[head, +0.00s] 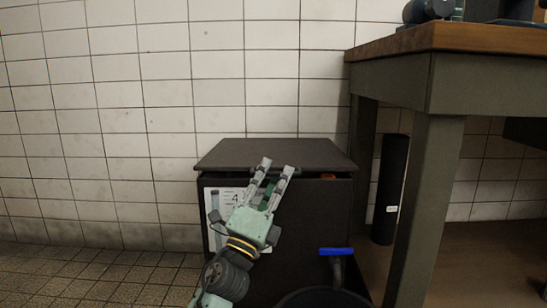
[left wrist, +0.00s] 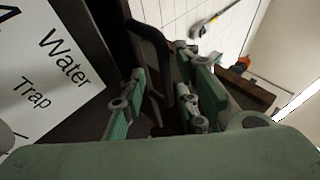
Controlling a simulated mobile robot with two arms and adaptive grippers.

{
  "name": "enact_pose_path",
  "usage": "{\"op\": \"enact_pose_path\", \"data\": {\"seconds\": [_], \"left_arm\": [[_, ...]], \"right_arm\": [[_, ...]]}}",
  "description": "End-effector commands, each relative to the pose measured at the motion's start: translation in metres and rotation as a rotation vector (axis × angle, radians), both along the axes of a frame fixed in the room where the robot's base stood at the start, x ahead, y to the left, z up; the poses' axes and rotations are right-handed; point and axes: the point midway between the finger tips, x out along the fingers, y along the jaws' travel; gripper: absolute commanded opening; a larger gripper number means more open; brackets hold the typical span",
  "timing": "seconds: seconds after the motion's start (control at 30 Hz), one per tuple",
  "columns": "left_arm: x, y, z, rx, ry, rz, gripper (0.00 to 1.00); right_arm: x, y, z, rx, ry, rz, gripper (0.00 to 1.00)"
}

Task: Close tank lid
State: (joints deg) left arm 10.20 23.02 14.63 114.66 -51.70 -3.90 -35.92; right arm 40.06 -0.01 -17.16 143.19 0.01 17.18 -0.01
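The tank (head: 315,225) is a dark box against the tiled wall, with a white label (head: 225,213) on its front. Its flat dark lid (head: 275,154) lies across the top, close to level; whether it is fully seated is unclear. My left gripper (head: 277,168) is in front of the tank, fingers pointing up and overlapping the lid's front edge in the picture. Its fingers are apart with nothing clearly held. In the left wrist view the fingers (left wrist: 165,105) straddle a dark curved part, and the label (left wrist: 45,75) reads "Water Trap". My right gripper is not in view.
A wooden-topped bench (head: 480,38) with a grey leg (head: 427,200) stands at right. A black cylinder (head: 391,190) stands beneath it. A blue handle (head: 336,251) and a dark round rim (head: 322,297) are low in front of the tank. The floor at left is clear.

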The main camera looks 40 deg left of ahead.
Motion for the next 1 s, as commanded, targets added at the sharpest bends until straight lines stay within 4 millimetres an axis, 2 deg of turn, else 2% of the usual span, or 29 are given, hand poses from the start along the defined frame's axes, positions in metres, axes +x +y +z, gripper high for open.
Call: {"op": "enact_pose_path", "data": {"seconds": [0.03,0.13,0.4,0.8,1.0], "left_arm": [[-0.002,0.000,0.013,0.010,-0.007,0.000,0.28],[-0.002,0.000,0.030,0.011,-0.011,0.001,0.28],[-0.001,0.000,0.062,0.005,-0.009,0.001,0.28],[-0.001,0.000,0.069,0.003,-0.008,0.001,0.28],[-0.003,0.001,0.062,0.002,-0.006,0.002,0.28]], "right_arm": [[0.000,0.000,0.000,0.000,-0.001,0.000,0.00],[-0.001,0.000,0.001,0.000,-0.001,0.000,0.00],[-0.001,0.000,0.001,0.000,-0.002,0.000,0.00],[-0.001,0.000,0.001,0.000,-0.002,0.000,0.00],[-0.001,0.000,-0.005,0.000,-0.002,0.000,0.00]]}}
